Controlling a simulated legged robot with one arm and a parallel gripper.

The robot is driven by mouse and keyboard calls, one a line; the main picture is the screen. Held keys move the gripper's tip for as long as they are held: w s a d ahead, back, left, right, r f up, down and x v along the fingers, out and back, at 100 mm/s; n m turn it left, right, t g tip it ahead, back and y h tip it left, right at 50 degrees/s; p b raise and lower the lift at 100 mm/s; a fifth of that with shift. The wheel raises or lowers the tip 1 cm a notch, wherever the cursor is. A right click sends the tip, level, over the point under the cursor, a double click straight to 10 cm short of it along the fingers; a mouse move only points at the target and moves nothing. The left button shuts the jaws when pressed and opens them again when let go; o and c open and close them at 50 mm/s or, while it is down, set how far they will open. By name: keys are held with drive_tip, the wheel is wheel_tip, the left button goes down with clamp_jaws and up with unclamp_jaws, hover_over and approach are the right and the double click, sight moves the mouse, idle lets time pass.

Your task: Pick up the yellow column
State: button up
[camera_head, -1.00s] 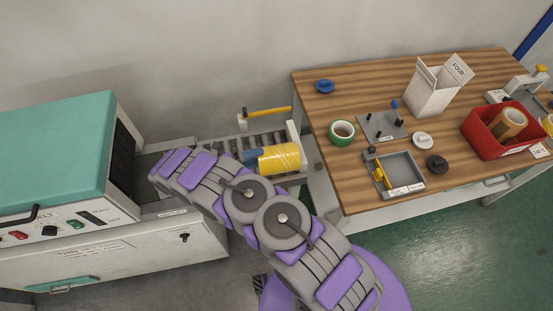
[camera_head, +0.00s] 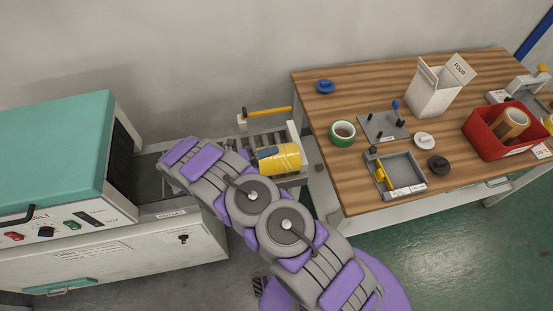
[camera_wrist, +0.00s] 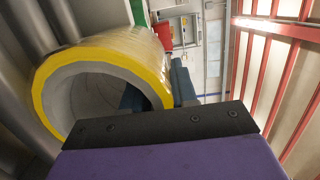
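The yellow column (camera_head: 284,160), a hollow cylinder with a grey inner wall, lies on its side on a roller rack between the teal machine and the wooden table. In the wrist view, the column (camera_wrist: 100,52) is large at the left, with its open end facing the camera. My gripper (camera_wrist: 158,90) straddles the column's wall. One dark blue finger is inside the bore and the other is outside along the wall. In the head view, a finger of my gripper (camera_head: 266,153) overlaps the column's left end. Whether the fingers press on the wall is unclear.
The roller rack (camera_head: 297,139) has raised side walls, with a yellow-handled hammer (camera_head: 267,113) behind. The teal machine (camera_head: 55,140) stands left. The wooden table (camera_head: 310,112) at right carries green tape (camera_head: 342,134), a grey tray (camera_head: 405,170), a white box (camera_head: 432,98) and a red bin (camera_head: 482,137).

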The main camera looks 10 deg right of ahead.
drive_tip(key=shift+s, duration=0.1)
clamp_jaws()
drive_tip(key=shift+f, duration=0.1)
idle(0.3)
